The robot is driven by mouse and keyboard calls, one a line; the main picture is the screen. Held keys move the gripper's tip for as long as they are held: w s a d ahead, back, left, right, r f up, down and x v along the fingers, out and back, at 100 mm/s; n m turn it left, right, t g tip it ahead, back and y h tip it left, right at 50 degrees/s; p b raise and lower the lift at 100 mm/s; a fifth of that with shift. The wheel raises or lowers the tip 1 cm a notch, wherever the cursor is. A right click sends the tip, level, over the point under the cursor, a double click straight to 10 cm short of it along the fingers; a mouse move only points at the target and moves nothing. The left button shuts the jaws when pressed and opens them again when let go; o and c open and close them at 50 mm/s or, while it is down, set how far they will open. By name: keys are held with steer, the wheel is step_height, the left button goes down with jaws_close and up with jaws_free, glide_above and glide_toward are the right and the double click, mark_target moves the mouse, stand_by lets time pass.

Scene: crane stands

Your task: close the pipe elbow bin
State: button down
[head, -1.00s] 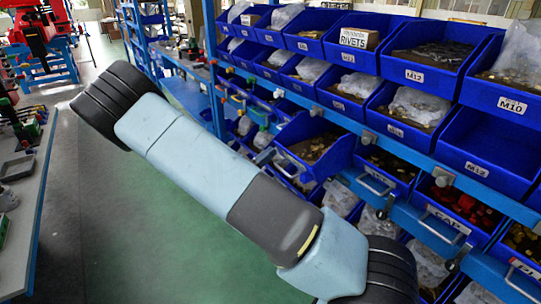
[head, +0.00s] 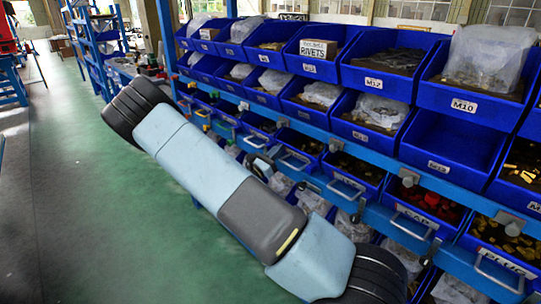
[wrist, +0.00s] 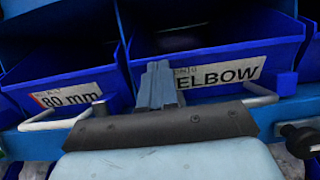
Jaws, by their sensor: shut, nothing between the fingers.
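The pipe elbow bin (wrist: 225,67) is blue, with a white label reading "ELBOW", and fills the middle and right of the wrist view. Its pale handle (wrist: 262,96) shows at right; part of it is hidden behind my gripper. In the head view the bin (head: 302,143) sits about in line with its row; I cannot tell whether it is fully in. My gripper (wrist: 158,84) is shut and empty, with its fingertips at the lower left of the bin front. Whether they touch is unclear. In the head view the gripper (head: 258,163) is small beside the bin row.
A bin labelled "80 mm" (wrist: 65,98) adjoins at left in the wrist view. A dark knob (wrist: 300,135) is on the blue rail at lower right. The cap bin (head: 425,200) is further right. Green floor (head: 90,210) is clear at left.

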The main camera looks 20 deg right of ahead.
steer(key=shift+w+d+r, duration=0.1)
steer(key=shift+w+d, duration=0.05)
steer(key=shift+d, duration=0.25)
steer(key=shift+d+r, duration=0.1)
